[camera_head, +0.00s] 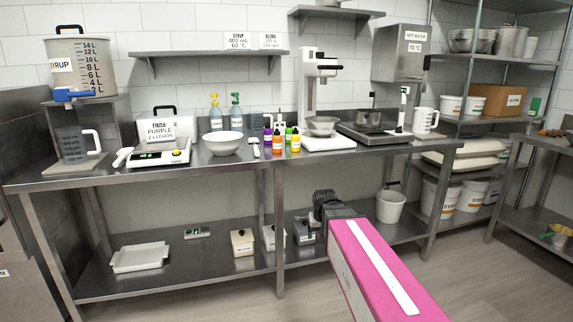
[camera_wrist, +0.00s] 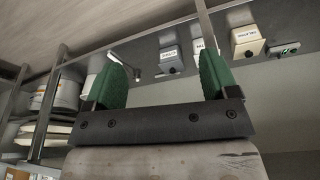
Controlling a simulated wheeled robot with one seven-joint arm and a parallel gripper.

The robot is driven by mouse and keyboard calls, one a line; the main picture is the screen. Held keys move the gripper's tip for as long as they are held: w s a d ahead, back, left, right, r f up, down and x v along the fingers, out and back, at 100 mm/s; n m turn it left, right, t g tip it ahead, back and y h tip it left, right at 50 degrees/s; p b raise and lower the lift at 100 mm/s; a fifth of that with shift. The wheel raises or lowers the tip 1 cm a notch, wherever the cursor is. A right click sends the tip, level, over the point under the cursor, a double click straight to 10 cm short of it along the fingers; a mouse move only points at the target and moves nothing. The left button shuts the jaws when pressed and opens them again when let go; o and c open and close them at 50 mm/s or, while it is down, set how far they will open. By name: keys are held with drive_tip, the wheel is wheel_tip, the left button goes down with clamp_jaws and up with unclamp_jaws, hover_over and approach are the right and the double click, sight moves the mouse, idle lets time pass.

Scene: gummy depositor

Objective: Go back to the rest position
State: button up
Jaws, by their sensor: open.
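My gripper (camera_wrist: 163,80) shows in the wrist view with its two green finger pads wide apart. It is open, and nothing is between the pads. In the head view my pink arm reaches forward from the lower right, and its dark wrist end is in front of the lower shelf of the steel table (camera_head: 340,157). The fingertips are hidden there by the arm. The gripper appears apart from the table and the things on it.
The tabletop holds a syrup tank (camera_head: 80,65), a jug (camera_head: 72,146), a scale (camera_head: 158,154), a white bowl (camera_head: 223,143) and small coloured bottles (camera_head: 295,140). Lidded boxes (camera_head: 242,242) and a white tray (camera_head: 140,257) are below. A bucket (camera_head: 390,207) stands right of the wrist.

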drive_tip(key=s+d+f+g, duration=0.1)
drive_tip(key=s+d+f, duration=0.2)
drive_tip(key=s+f, duration=0.3)
drive_tip(key=s+d+f+g, duration=0.2)
drive_tip(key=s+f, duration=0.4)
drive_tip(key=s, duration=0.1)
drive_tip(key=shift+d+m, duration=0.4)
